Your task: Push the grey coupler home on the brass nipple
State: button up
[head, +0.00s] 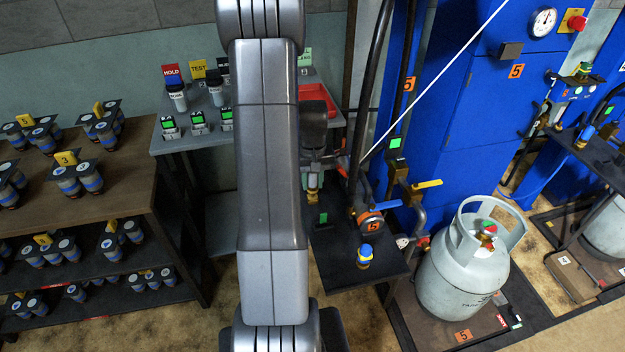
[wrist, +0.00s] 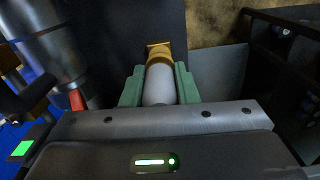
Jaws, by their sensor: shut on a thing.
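In the wrist view my gripper (wrist: 159,88) has two green finger pads, closed on the sides of the pale grey coupler (wrist: 159,86). The brass nipple (wrist: 159,53) shows just beyond the coupler, in line with it, with a wider edge at its far end. The two look to meet, but I cannot tell how far the coupler sits over the brass. In the head view my arm covers much of the middle, and I cannot make out the fingers clearly there.
A dark bench (head: 346,279) carries a blue-topped brass fitting (head: 364,256). A grey gas cylinder (head: 464,272) stands to the right, before a blue cabinet (head: 480,120). A yellow-handled valve (head: 424,185) sits above the bench. Wooden shelves (head: 100,190) with several jars stand left.

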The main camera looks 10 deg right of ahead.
jog(key=shift+f+b, duration=0.65)
jog(key=shift+f, duration=0.3)
jog(key=o, duration=1.1)
jog(key=shift+r, duration=0.1)
notch_tip(320, 180, up, 14)
jog(key=shift+f+p, duration=0.1)
jog(key=shift+p, duration=0.3)
